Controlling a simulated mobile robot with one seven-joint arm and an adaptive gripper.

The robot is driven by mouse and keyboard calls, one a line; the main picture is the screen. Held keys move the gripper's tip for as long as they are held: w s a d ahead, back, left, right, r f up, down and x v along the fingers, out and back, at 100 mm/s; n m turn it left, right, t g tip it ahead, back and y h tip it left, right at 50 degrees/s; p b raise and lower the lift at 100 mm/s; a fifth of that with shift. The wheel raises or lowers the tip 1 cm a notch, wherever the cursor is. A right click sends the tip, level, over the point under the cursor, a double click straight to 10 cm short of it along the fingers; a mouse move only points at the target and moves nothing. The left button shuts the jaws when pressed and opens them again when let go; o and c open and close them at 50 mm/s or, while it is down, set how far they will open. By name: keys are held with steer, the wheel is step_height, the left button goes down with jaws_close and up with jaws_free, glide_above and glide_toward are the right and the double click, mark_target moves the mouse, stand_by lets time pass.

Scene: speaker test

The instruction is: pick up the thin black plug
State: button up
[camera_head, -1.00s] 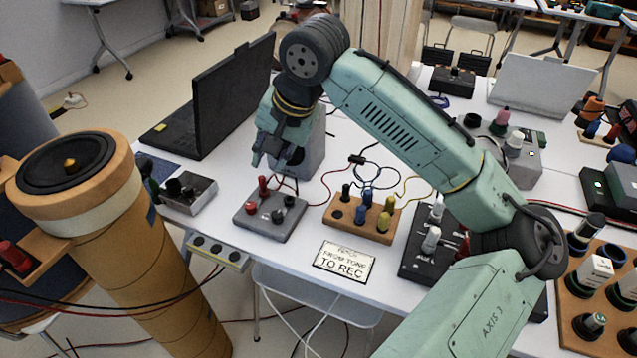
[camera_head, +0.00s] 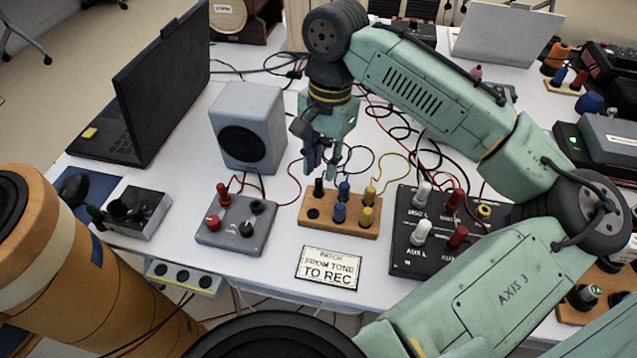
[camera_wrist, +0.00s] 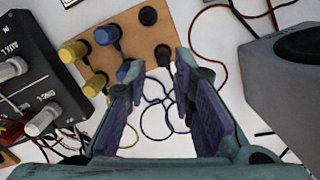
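A thin black plug (camera_head: 318,187) stands upright at the back left of a wooden block (camera_head: 341,231). In the wrist view the plug (camera_wrist: 163,54) shows from above, near the block's edge and between the lines of my fingers. My gripper (camera_head: 322,162) is above and just behind the block, pointing down. In the wrist view my gripper (camera_wrist: 158,70) is open with nothing between its fingers. It looks apart from the plug, though the exact height gap is hard to tell.
Blue plugs (camera_head: 343,190) and yellow plugs (camera_head: 369,196) stand beside it on the block. A grey speaker (camera_head: 249,128) is behind left, a grey box (camera_head: 236,232) left, a black mixer (camera_head: 420,259) right. Loose cables lie behind the block. A sign (camera_head: 331,269) lies in front.

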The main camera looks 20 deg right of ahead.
mark_target(319, 179)
steer(key=f, duration=0.3)
steer(key=f+p, duration=0.1)
steer(key=f, duration=0.1)
steer(key=shift+a, duration=0.3)
steer(key=shift+c, duration=0.3)
jaws_close()
